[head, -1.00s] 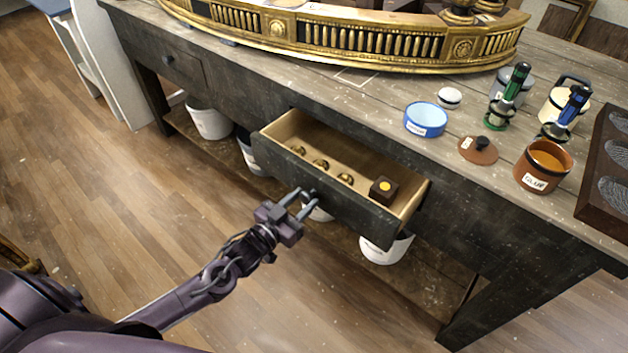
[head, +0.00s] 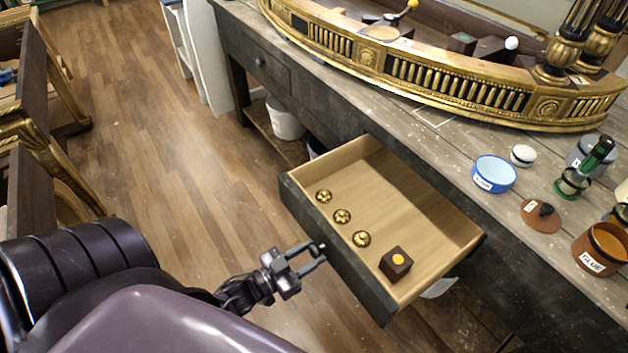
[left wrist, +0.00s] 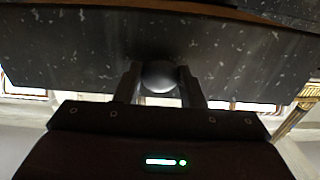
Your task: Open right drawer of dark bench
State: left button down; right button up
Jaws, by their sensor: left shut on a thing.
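The right drawer (head: 425,213) of the dark bench (head: 300,87) stands far out, its pale wooden inside in full view. My left gripper (head: 316,254) is at the middle of the drawer's dark front, shut on the round knob. The knob (left wrist: 159,77) shows between the two fingers in the left wrist view, with the speckled drawer front (left wrist: 215,55) behind it. My right gripper is not in view.
The closed left drawer (head: 257,66) has its own knob. A gilt curved piece (head: 450,88) lies on the bench top with a blue tub (head: 494,173), a brown lid (head: 541,215) and a glue pot (head: 602,248).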

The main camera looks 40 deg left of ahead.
pick_arm(q)
jog(key=c, duration=0.9)
grip_release()
jog(key=v, duration=0.7)
jog(key=shift+s+a, duration=0.1)
jog(key=shift+s, duration=0.3)
